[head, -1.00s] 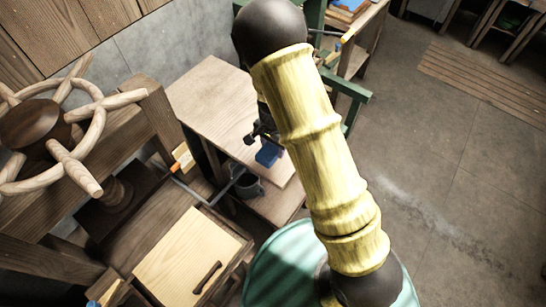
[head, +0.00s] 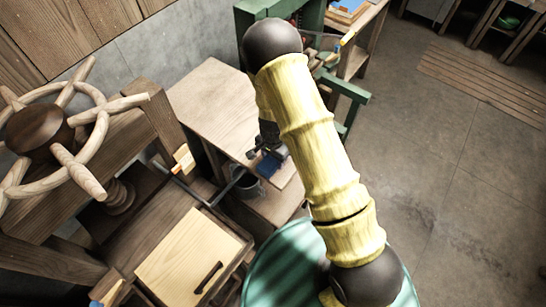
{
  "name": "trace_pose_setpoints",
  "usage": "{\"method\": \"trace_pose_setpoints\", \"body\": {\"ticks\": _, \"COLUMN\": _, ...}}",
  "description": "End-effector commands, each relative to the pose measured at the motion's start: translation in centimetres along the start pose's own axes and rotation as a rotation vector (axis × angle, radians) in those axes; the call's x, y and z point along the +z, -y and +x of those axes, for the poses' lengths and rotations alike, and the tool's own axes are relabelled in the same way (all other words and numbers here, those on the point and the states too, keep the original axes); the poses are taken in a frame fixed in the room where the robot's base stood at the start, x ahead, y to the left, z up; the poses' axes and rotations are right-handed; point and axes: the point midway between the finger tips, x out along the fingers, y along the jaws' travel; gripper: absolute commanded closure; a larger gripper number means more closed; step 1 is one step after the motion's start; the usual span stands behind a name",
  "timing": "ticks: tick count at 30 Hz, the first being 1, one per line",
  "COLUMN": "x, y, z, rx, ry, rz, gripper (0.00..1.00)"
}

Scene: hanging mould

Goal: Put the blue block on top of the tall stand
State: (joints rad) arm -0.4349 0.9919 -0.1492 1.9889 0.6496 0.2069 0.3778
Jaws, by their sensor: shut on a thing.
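The blue block (head: 268,167) is small in the head view, near the middle, and partly covered by my dark gripper (head: 266,159). My gripper is shut on it. The block appears against the near right end of a wooden-topped stand (head: 212,100); I cannot tell whether it touches the top or is above it. I cannot tell for certain whether this is the tall stand. My yellow arm hides part of the area to the right of the block.
A dark bucket (head: 246,184) is just below the block in the picture. A spoked wooden wheel (head: 38,132) stands at the left, and a box with a pale lid (head: 190,262) is at the lower left. A green frame (head: 345,98) is behind my arm. Open floor (head: 450,190) lies at right.

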Motion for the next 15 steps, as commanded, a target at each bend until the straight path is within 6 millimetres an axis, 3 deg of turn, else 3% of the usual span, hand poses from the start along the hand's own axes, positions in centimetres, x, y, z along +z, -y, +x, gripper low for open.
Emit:
{"method": "trace_pose_setpoints", "body": {"ticks": 8, "x": 0.02, "y": 0.01, "z": 0.33, "rx": 0.0, "ry": 0.0, "rz": -0.001, "gripper": 0.76}}
{"method": "trace_pose_setpoints", "body": {"ticks": 9, "x": 0.02, "y": 0.01, "z": 0.35, "rx": 0.0, "ry": 0.0, "rz": 0.0, "gripper": 0.48}}
{"method": "trace_pose_setpoints", "body": {"ticks": 12, "x": 0.03, "y": 0.01, "z": 0.26, "rx": 0.0, "ry": 0.0, "rz": -0.001, "gripper": 0.29}}
{"method": "trace_pose_setpoints", "body": {"ticks": 15, "x": 0.03, "y": 0.01, "z": 0.26, "rx": 0.0, "ry": 0.0, "rz": -0.001, "gripper": 0.29}}
